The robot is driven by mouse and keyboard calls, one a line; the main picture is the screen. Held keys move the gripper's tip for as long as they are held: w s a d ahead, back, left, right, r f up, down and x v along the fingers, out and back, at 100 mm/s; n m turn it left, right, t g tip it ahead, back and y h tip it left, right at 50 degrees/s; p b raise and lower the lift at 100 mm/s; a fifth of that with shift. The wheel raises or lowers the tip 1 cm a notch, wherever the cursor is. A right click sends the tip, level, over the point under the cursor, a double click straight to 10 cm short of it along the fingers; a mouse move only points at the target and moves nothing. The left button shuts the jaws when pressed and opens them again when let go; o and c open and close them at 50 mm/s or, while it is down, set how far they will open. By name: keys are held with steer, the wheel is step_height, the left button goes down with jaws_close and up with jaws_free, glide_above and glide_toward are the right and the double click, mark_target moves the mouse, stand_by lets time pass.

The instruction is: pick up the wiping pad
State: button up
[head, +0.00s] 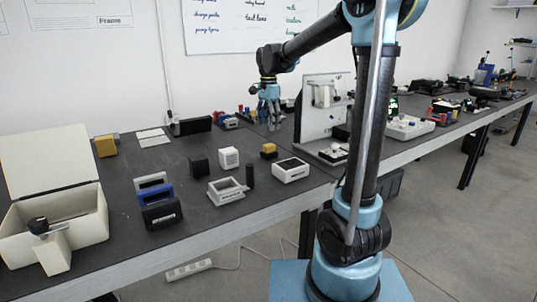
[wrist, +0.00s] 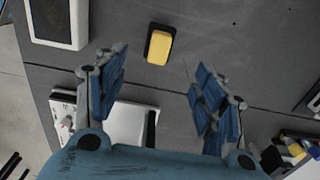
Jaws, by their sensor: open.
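The likely wiping pad (wrist: 159,46) is a small yellow block with a black base, lying on the dark table. In the head view the pad (head: 268,150) sits behind the white box with a dark top. My gripper (head: 270,118) is above the table, farther back than the pad. In the wrist view my gripper (wrist: 158,83) has its blue-padded fingers spread wide with nothing between them. The pad is beyond the fingertips there, near the top centre, apart from both fingers.
The white dark-topped box (head: 290,170) stands close to the pad; a white cube (head: 229,158) and black cube (head: 199,166) are to its left. A white upright panel (head: 322,105) stands right of my gripper. Another yellow block (head: 105,146) is at far left.

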mark_target(269, 144)
step_height(269, 144, down, 13)
steer(key=shift+d+r, duration=0.15)
steer(key=shift+r, duration=0.05)
stand_by(0.5)
steer(key=c, duration=1.1)
